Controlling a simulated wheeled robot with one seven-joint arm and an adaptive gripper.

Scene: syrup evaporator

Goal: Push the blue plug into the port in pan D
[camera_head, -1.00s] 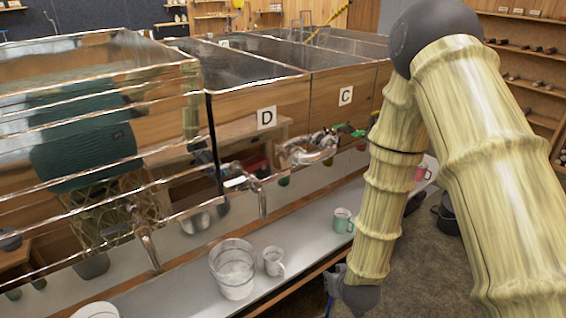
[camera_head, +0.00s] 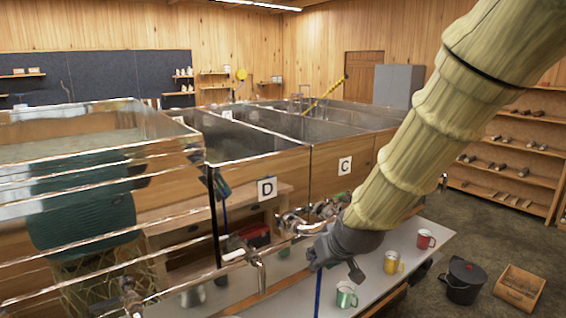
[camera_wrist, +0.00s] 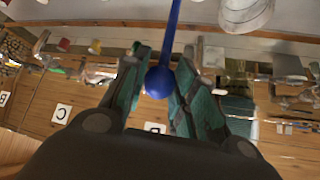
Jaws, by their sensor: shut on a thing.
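The blue plug (camera_wrist: 159,80) shows in the wrist view as a round blue ball with a long thin rod. It sits between the teal fingers of my gripper (camera_wrist: 165,58), which is shut on it. In the head view my gripper (camera_head: 318,258) is in front of the pans, right of the D label, with the blue rod (camera_head: 318,291) hanging down below it. Pan D (camera_head: 235,197) is the shiny metal pan marked D. I cannot make out its port. A blue streak on the pan's face left of the label looks like a reflection.
Pan C (camera_head: 345,148) adjoins on the right. Metal taps (camera_head: 240,254) stick out along the pan fronts. Below is a grey bench with green (camera_head: 345,297), yellow (camera_head: 391,262) and red (camera_head: 426,239) mugs. A black pot (camera_head: 463,281) and a wooden crate (camera_head: 520,287) stand on the floor.

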